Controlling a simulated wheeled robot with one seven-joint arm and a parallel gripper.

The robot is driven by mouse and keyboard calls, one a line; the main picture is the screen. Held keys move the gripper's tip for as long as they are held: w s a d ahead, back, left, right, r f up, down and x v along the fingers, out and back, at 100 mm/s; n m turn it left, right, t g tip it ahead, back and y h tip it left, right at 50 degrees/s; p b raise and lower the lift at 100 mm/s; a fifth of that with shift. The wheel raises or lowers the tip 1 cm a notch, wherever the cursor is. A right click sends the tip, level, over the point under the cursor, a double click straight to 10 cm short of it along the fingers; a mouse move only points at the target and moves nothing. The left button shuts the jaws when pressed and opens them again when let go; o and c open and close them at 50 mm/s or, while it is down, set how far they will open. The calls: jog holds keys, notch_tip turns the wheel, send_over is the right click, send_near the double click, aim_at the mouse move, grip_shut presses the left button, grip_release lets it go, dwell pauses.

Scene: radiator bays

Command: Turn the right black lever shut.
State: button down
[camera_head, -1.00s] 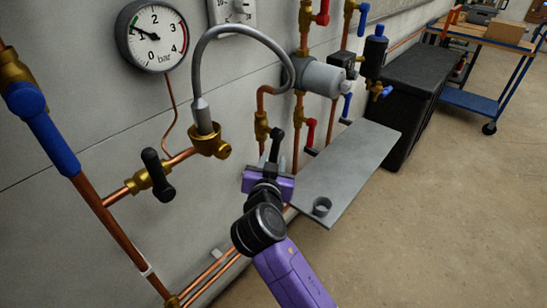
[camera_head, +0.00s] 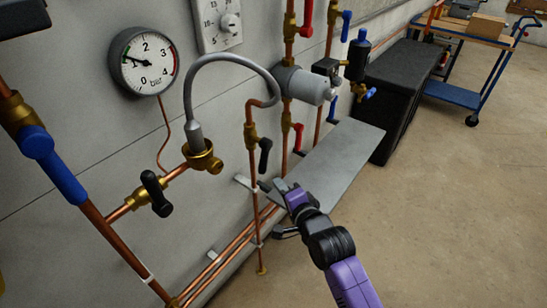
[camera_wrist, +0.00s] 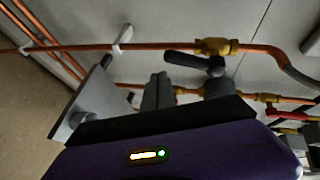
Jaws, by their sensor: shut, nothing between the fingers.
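The right black lever (camera_head: 264,157) sits on a brass valve (camera_head: 250,135) on the vertical copper pipe. It hangs downward, roughly in line with that pipe. In the wrist view the lever (camera_wrist: 187,60) lies nearly along the pipe, beside its brass valve (camera_wrist: 215,47). My gripper (camera_head: 273,186) is shut and empty, a little below the lever and apart from it. Its fingers (camera_wrist: 158,90) also show in the wrist view, below the lever. The left black lever (camera_head: 156,193) is on another brass valve, on the branch pipe at the left.
A red lever (camera_head: 298,137) is right of the black one. A gauge (camera_head: 144,60), a curved grey hose (camera_head: 235,60) and a blue-handled valve (camera_head: 52,165) are at the left. The floor (camera_head: 440,220) is clear.

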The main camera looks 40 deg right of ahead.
aim_at(264, 157)
jog(key=s+d+r+m+t+p, duration=0.1)
jog(key=s+d+r+m, duration=0.2)
jog(key=d+m, duration=0.15)
jog(key=w+a+p, duration=0.2)
jog(key=w, duration=0.7)
jog(key=shift+a+f+m+h, duration=0.15)
jog(key=shift+f+m+h, duration=0.2)
jog(key=shift+f+h, duration=0.05)
jog(key=shift+w, duration=0.1)
jog(key=shift+a+r, duration=0.1)
